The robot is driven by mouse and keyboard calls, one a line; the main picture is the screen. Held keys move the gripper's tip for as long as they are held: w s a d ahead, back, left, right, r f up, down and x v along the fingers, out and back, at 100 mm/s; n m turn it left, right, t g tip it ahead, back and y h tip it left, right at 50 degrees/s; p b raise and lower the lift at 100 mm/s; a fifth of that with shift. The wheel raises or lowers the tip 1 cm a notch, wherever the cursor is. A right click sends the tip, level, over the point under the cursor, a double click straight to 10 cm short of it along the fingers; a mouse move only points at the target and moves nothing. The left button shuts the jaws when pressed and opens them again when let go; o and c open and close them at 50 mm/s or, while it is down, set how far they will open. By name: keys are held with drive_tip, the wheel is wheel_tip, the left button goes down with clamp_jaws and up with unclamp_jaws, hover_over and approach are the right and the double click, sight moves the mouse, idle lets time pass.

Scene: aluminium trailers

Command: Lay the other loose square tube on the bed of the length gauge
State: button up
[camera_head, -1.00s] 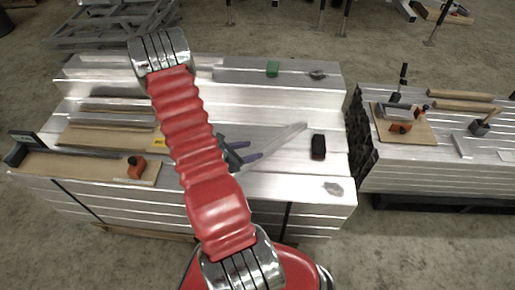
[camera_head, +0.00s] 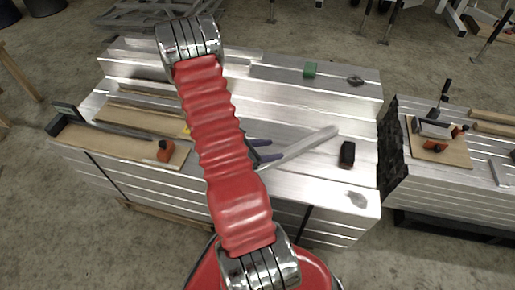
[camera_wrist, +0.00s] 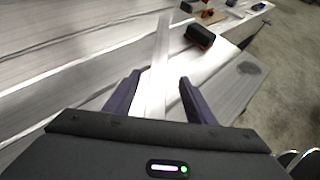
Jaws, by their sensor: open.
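A pale square tube (camera_head: 305,146) lies at a slant on the stacked aluminium at the front, right of my arm. In the wrist view the tube (camera_wrist: 160,65) runs between the two dark purple fingers, with a gap on each side. My gripper (camera_head: 266,150) is open; it also shows in the wrist view (camera_wrist: 158,92). My arm hides much of it and the tube's near end in the head view. The length gauge (camera_head: 120,146) is at the left front: a wooden bed with a dark rear bar, a black end block and an orange stop (camera_head: 166,150).
A black block (camera_head: 347,154) stands right of the tube. A green block (camera_head: 310,69) sits on the higher rear step. A second stack at the right carries a board (camera_head: 445,148) with orange-handled clamps. A dark gap separates the stacks. Bare aluminium surrounds the tube.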

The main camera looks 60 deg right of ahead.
drive_tip(key=shift+w+a+r, duration=0.1)
drive_tip(key=shift+w+r, duration=0.15)
drive_tip(key=shift+r, duration=0.25)
drive_tip(key=w+a+r+m+t+y, duration=0.1)
drive_tip(key=w+a+r+m, duration=0.4)
drive_tip(key=r, duration=0.4)
drive_tip(key=w+a+r+m+t+y, duration=0.1)
drive_tip(key=w+a+r+m, duration=0.15)
drive_tip(key=a+r, duration=0.5)
drive_tip(key=w+a+r+m+t+y, duration=0.1)
drive_tip(key=a+r, duration=0.4)
drive_tip(key=a, duration=0.5)
drive_tip(key=w+a+r+m+t+y, duration=0.1)
drive_tip(key=a+r+t+y, duration=0.3)
drive_tip(key=a, duration=0.6)
drive_tip(key=w+a+r+m+t+y, duration=0.1)
drive_tip(key=a+r+m+t+y, duration=0.1)
drive_tip(key=a+r+t, duration=0.3)
drive_tip(key=a+r+y, duration=0.1)
drive_tip(key=a+r, duration=0.2)
drive_tip(key=a, duration=0.3)
drive_tip(key=shift+w, duration=0.2)
drive_tip(key=shift+o, duration=0.4)
drive_tip(key=shift+a+r, duration=0.1)
